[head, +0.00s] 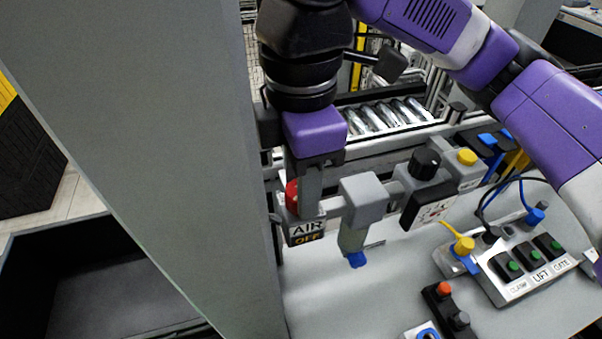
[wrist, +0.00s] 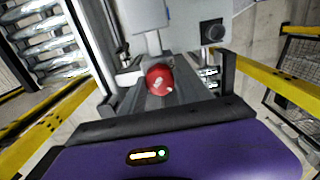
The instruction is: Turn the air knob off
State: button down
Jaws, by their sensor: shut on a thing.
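The red air knob (head: 291,194) sits on the grey air unit, just above a label (head: 307,232) reading "AIR" in white and "OFF" in orange. My gripper (head: 303,200) reaches down over the knob from above and is shut on it. Its near finger hides much of the knob in the head view. In the wrist view the red knob (wrist: 160,80) shows round, with pale marks on its face, between the fingers. The knob's exact turn angle is hard to tell.
A grey filter unit (head: 364,200) with a blue tip stands right of the knob. A black dial (head: 424,164), yellow button (head: 467,157) and labelled switch panel (head: 525,265) lie further right. A tall grey post (head: 175,120) stands close on the left. Rollers (head: 388,116) lie behind.

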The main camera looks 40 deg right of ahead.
jog(key=shift+m, duration=0.3)
jog(key=c, duration=0.9)
grip_release()
notch_tip(320, 180, up, 7)
jog(key=shift+r+b, duration=0.15)
jog(key=shift+b, duration=0.15)
jog(key=shift+r, duration=0.3)
